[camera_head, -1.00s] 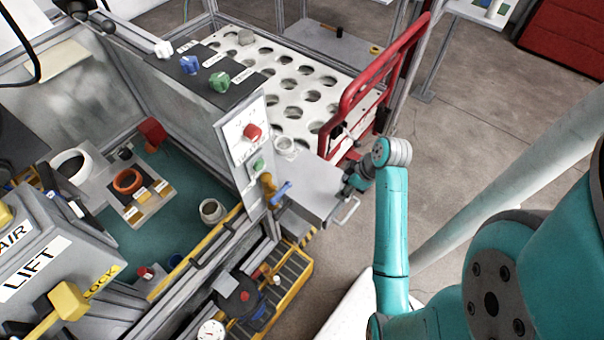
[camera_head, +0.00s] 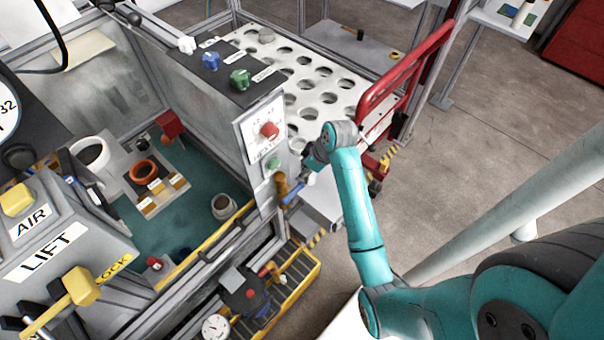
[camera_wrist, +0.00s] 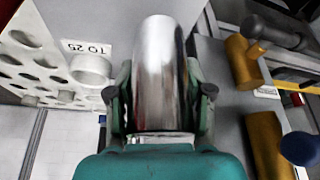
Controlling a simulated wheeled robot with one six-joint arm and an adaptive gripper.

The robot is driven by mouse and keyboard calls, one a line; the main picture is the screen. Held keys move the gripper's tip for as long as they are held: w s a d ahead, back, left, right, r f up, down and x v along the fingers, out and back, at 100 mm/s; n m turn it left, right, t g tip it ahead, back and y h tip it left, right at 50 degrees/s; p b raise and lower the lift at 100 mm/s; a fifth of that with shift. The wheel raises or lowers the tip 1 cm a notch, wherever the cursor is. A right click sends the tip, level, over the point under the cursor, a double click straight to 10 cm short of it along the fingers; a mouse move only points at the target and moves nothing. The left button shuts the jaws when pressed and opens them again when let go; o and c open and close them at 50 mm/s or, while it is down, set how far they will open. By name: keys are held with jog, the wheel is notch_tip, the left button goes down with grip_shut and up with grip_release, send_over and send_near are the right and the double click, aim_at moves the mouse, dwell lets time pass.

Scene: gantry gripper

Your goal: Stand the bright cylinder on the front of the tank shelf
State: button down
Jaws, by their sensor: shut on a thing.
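My gripper (camera_wrist: 160,96) is shut on the bright cylinder (camera_wrist: 160,65), a smooth, shiny metal one, with a teal-and-grey finger on each side of it. In the head view my gripper (camera_head: 313,163) is beside the control panel with the red and green knobs, and the cylinder is hard to make out there. A flat grey shelf (camera_head: 322,200) lies just below and right of my gripper; I cannot tell whether the cylinder touches it.
A white plate with several round holes (camera_head: 325,72) lies behind my gripper; the wrist view shows it at left. A brass valve with a blue handle (camera_head: 292,193) is close by. A red rail (camera_head: 405,70) stands to the right. The teal-floored tank (camera_head: 195,225) is at left.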

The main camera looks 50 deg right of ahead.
jog(key=shift+w+a, duration=0.2)
jog(key=shift+w, duration=0.35)
jog(key=shift+w+f, duration=0.1)
jog(key=shift+f, duration=1.65)
jog(key=c, duration=0.7)
grip_release()
jog(key=shift+f, duration=0.1)
jog(key=v, duration=1.2)
